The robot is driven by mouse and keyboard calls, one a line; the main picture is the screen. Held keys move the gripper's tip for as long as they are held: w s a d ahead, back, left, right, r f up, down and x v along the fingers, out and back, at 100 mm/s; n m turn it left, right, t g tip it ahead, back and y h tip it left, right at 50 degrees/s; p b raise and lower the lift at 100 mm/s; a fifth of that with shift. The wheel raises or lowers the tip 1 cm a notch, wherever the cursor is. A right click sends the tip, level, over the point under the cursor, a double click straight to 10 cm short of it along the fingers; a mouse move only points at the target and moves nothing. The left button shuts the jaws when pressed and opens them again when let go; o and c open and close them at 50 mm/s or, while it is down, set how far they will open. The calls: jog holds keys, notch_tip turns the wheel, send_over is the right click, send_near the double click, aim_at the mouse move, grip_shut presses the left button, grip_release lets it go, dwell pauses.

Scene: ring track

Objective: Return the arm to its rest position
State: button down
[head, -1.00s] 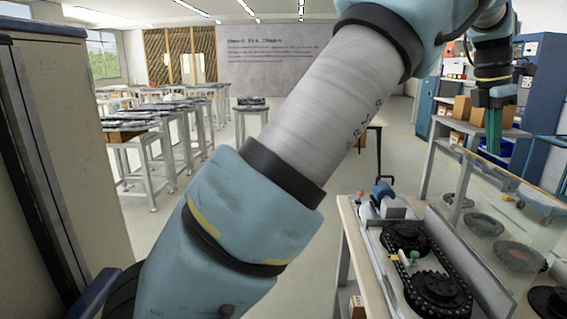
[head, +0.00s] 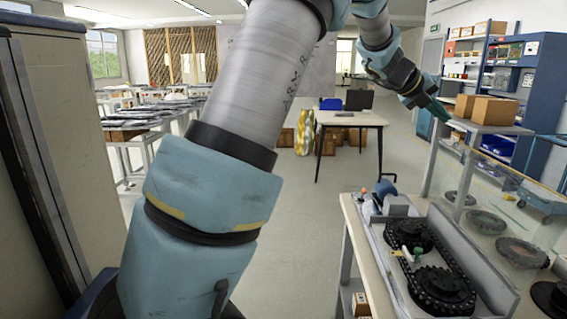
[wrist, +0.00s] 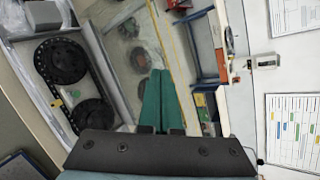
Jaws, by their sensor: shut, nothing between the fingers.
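My gripper (head: 441,110) is at the upper right of the head view, at the end of my raised arm. It is above and behind the bench with the ring track. In the wrist view its green fingers (wrist: 161,101) lie together, shut, with nothing between them. The ring track (head: 428,262), a black chain loop around two dark toothed wheels, sits on the bench at the lower right of the head view. It also shows at the left of the wrist view (wrist: 72,75). The gripper is apart from it.
A clear panel (head: 500,200) stands along the bench's right side. Cardboard boxes (head: 492,110) sit on a stand near my gripper. A white table (head: 350,119) is at the back, and a cabinet (head: 60,140) is close on the left. The floor in the middle is open.

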jog(key=w+a+f+n+t+y, duration=0.1)
jog(key=w+a+f+n+t, duration=0.2)
jog(key=a+n, duration=0.5)
jog(key=w+a+n+t+y, duration=0.25)
jog(key=w+a+n, duration=0.35)
jog(key=a, duration=0.3)
jog(key=s+a+f+n+t+y, duration=0.1)
jog(key=s+a+f+n+y, duration=0.1)
jog(key=a+f+n, duration=0.45)
jog(key=s+a+f+n+y, duration=0.1)
jog(key=a+f+n+y, duration=0.2)
jog(key=a, duration=0.6)
jog(key=s+a+f+n+g, duration=0.2)
jog(key=s+a+f+n, duration=0.1)
jog(key=s, duration=0.5)
jog(key=s+a+f+n+g+y, duration=0.1)
jog(key=s+a+f+n+g, duration=0.2)
jog(key=s+a+n, duration=0.3)
jog(key=s+a+f+n+g+y+b, duration=0.1)
jog(key=s+a+f+n, duration=0.3)
jog(key=s, duration=0.6)
jog(key=shift+a+f+n+g, duration=0.35)
jog(key=shift+n+g, duration=0.4)
jog(key=shift+n, duration=0.4)
jog(key=shift+w+y, duration=0.1)
jog(key=shift+y, duration=0.15)
